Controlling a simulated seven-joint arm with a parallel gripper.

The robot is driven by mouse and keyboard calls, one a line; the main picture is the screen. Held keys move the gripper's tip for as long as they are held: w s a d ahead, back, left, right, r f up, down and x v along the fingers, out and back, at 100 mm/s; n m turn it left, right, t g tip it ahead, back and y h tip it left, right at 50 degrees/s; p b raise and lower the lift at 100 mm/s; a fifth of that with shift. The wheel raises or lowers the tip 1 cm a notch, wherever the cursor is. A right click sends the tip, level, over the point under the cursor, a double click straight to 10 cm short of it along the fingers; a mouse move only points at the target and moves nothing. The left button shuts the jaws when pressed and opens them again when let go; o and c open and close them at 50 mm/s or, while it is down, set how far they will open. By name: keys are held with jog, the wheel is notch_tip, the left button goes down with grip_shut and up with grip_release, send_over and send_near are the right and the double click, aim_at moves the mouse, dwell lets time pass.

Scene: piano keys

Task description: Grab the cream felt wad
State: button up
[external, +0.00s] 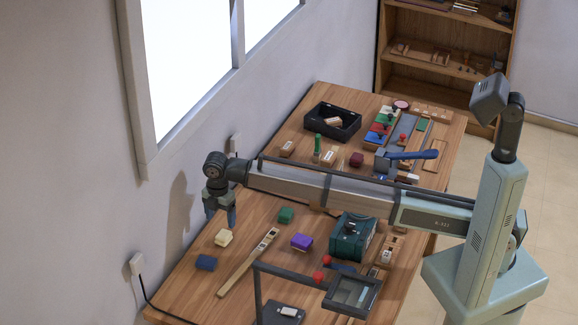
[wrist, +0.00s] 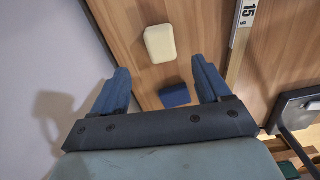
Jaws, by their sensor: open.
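The cream felt wad (external: 223,238) lies on the wooden table near its left edge in the external view.
A dark blue block (external: 206,262) lies close to the wad; it also shows in the wrist view (wrist: 175,95). A wooden ruler strip (external: 248,262), a green block (external: 286,215) and a purple block (external: 302,242) lie to the right. The wall is close on the left.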

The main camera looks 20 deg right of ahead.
aim_at(223, 234)
jog(key=shift+d+f, duration=0.15)
jog(key=shift+f, duration=3.9)
jog(key=c, duration=1)
